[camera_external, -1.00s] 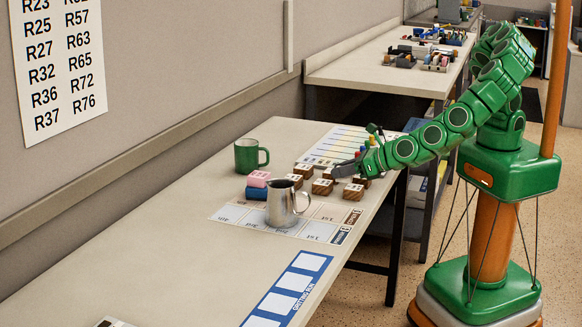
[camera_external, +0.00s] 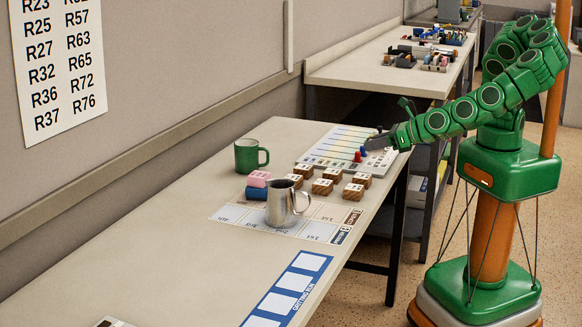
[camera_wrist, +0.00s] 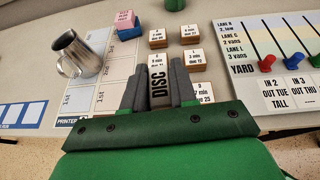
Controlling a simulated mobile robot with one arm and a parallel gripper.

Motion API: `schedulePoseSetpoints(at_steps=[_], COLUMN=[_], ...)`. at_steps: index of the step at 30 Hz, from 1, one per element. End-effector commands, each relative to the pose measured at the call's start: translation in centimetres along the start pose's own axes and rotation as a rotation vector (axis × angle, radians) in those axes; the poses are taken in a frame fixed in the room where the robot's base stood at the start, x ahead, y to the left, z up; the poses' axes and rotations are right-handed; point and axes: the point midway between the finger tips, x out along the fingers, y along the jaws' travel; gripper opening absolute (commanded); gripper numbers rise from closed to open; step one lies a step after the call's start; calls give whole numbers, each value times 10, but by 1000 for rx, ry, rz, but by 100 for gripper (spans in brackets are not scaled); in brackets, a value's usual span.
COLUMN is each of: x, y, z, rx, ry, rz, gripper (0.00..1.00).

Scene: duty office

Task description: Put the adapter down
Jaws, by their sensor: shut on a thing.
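My gripper (camera_external: 374,140) is raised above the table's right edge, near the lane board. In the wrist view my gripper (camera_wrist: 158,78) has its two grey fingers closed on a narrow piece with a tan label reading "DISC", the adapter (camera_wrist: 158,86). Only its labelled face shows between the fingers; the rest is hidden. In the external view the adapter is too small to make out at the fingertips. Beyond and below it in the wrist view are several labelled wooden blocks (camera_wrist: 192,57), apart from the held piece except where the gripper hides them.
The lane board (camera_external: 352,140) carries red and blue pegs. A metal jug (camera_external: 280,205) stands on the printed mat (camera_external: 318,231). A green mug (camera_external: 247,156) and a pink block (camera_external: 258,179) over a blue block (camera_external: 256,193) stand nearby. The table's near left (camera_external: 150,240) is largely clear.

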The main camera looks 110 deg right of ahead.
Motion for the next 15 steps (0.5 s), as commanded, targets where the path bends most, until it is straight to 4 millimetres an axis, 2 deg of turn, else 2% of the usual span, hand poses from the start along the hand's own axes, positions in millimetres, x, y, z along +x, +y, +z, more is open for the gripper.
schedulePoseSetpoints(at_steps=[5,8,15], x=[-4,-6,-17], y=[10,29,94], z=[-8,-21,-47], rx=[-6,-15,-31], ry=[2,5,4], rz=[13,31,81], gripper=[0,0,0])
